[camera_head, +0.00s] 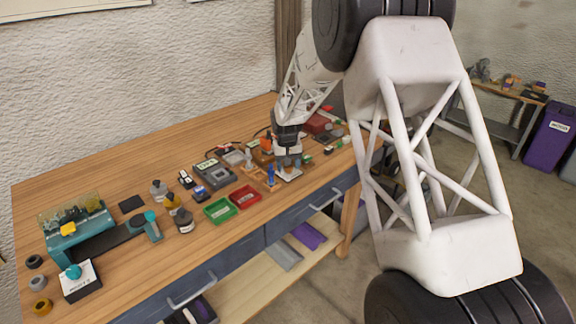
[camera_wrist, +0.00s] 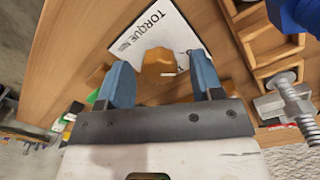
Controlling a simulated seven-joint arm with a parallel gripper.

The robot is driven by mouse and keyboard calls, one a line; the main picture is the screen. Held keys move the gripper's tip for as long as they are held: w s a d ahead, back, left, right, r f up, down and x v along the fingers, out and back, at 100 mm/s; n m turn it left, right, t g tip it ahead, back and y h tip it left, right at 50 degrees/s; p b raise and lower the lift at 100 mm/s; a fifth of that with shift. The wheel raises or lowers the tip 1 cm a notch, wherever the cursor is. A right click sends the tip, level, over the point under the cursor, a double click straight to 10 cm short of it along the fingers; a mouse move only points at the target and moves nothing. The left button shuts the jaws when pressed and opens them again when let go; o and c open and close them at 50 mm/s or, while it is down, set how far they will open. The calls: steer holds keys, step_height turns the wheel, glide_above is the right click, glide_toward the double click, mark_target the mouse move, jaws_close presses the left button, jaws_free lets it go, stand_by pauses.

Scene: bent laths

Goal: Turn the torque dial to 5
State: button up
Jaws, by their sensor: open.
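In the wrist view the torque dial is an orange-brown knob (camera_wrist: 157,62) on a white plate (camera_wrist: 152,30) printed "TORQUE". A small pale mark shows on the knob's near side. Scale numbers cannot be read, so its setting cannot be told. My gripper (camera_wrist: 160,64) is open, with one blue finger on each side of the knob and a visible gap to both. The near part of the plate is hidden behind my gripper. In the head view my gripper (camera_head: 288,160) is over the bench's right part, low above the white plate (camera_head: 291,174).
A wooden compartment tray (camera_wrist: 262,42) and a metal screw (camera_wrist: 292,100) lie close right in the wrist view. In the head view, a red tray (camera_head: 245,197), a green tray (camera_head: 220,210) and a grey meter (camera_head: 214,174) stand left of my gripper. The bench's back left is clear.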

mark_target(287, 166)
steer(key=shift+a+r, duration=0.15)
steer(key=shift+r, duration=3.65)
steer(key=shift+s+d+r, duration=0.2)
steer(key=shift+s+r, duration=0.05)
steer(key=shift+r, duration=0.05)
steer(key=s+d+r+m+t, duration=0.1)
steer(key=s+d+r, duration=0.65)
steer(key=s, duration=0.45)
steer(key=s+d+r, duration=0.6)
steer(key=s+r, duration=0.3)
steer(key=s, duration=0.3)
steer(key=s+d, duration=0.3)
steer(key=s, duration=0.7)
steer(key=s+d+m+t, duration=0.1)
steer(key=s+d, duration=0.1)
steer(key=s, duration=0.8)
steer(key=s+d+f+m, duration=0.1)
steer(key=s+d, duration=0.2)
steer(key=s, duration=0.7)
steer(key=shift+s+d+t, duration=0.3)
